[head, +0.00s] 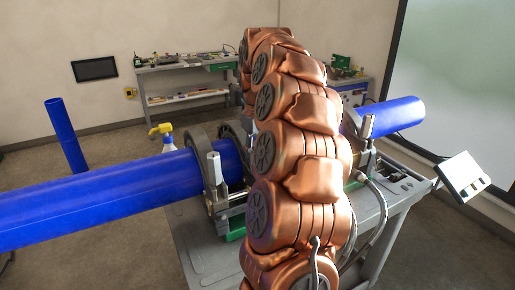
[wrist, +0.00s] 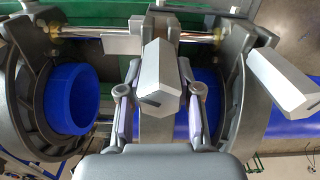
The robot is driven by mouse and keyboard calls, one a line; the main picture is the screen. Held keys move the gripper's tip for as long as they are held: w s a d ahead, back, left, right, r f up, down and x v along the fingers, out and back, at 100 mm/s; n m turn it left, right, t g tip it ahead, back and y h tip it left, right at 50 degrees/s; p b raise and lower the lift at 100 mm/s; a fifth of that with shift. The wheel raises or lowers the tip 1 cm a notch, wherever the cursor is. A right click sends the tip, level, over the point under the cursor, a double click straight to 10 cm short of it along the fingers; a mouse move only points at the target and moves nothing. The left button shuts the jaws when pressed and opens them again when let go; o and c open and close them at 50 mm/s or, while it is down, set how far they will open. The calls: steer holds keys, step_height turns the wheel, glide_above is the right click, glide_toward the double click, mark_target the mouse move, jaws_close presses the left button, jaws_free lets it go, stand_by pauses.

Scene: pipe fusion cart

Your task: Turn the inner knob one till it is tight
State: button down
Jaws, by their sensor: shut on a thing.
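In the wrist view, the inner knob (wrist: 157,68) is a pale grey, faceted block at the top centre, over a clamp of the fusion machine. My gripper (wrist: 158,84) has one finger on each side of the knob and is shut on it. The contact at the fingertips is partly hidden by the knob. In the head view my copper arm hides my gripper and this knob.
Another grey knob (wrist: 279,80) stands on the outer clamp at right. Blue pipe ends (wrist: 72,100) sit in the clamps. In the head view, a long blue pipe (head: 100,198) extends left from the grey cart (head: 195,240). A control panel (head: 462,177) stands at right.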

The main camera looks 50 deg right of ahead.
stand_by(0.3)
steer(key=shift+f+m+b, duration=0.2)
steer(key=shift+m+b, duration=0.4)
steer(key=shift+b, duration=0.15)
steer(key=shift+r+m+b, duration=0.25)
steer(key=shift+m+b, duration=0.4)
steer(key=shift+m, duration=0.25)
steer(key=shift+d+f, duration=0.1)
steer(key=shift+f+m+b, duration=0.1)
steer(key=shift+m+b, duration=0.8)
steer(key=shift+b, duration=0.1)
steer(key=shift+r+m+b, duration=0.2)
steer(key=shift+m+b, duration=0.1)
steer(key=shift+m, duration=0.3)
